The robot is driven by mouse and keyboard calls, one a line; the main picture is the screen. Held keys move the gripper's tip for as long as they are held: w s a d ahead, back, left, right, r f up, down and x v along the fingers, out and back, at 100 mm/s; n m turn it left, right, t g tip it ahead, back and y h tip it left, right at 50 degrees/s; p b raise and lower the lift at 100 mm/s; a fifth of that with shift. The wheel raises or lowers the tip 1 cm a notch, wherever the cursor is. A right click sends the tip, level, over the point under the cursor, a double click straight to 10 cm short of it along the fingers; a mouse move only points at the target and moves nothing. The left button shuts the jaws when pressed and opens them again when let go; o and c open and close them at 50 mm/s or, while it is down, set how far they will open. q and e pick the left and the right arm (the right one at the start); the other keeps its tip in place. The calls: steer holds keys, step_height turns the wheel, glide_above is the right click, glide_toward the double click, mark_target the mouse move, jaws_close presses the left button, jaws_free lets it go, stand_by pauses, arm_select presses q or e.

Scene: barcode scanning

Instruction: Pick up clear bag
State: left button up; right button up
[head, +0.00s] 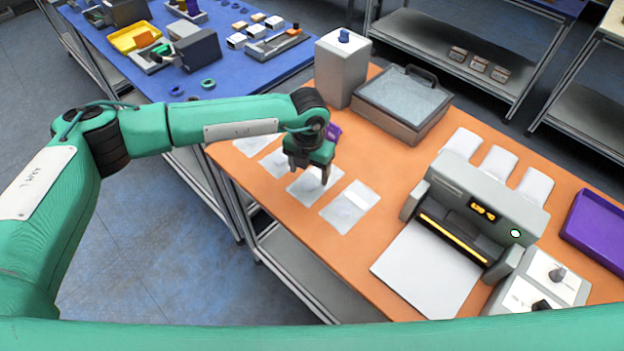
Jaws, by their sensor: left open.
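Several clear bags lie flat in a row along the near-left edge of the orange table (395,150). The nearest clear bag (350,208) is fully in view. The second clear bag (308,192) is under my left gripper and partly hidden by it. The third clear bag (272,166) and the farthest clear bag (248,146) are partly covered by my arm. My left gripper (309,174) points down with its fingers apart over the second bag. I cannot tell whether its fingertips touch the bag. My right gripper is not in view.
A grey machine (480,210) with a lit slot and a white sheet (428,270) stand to the right. A clear-topped box (405,100) and a grey box (342,70) are behind. A purple tray (598,228) lies far right. Bare table separates the bags from the machine.

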mark_target(308, 183)
arm_select(q)
steer(key=shift+f, duration=0.25)
steer(key=f+p, duration=0.3)
steer(key=f, duration=0.1)
steer(key=shift+w+a, duration=0.2)
steer(key=shift+w, duration=0.05)
steer(key=shift+f, duration=0.4)
steer(key=c, duration=1.1)
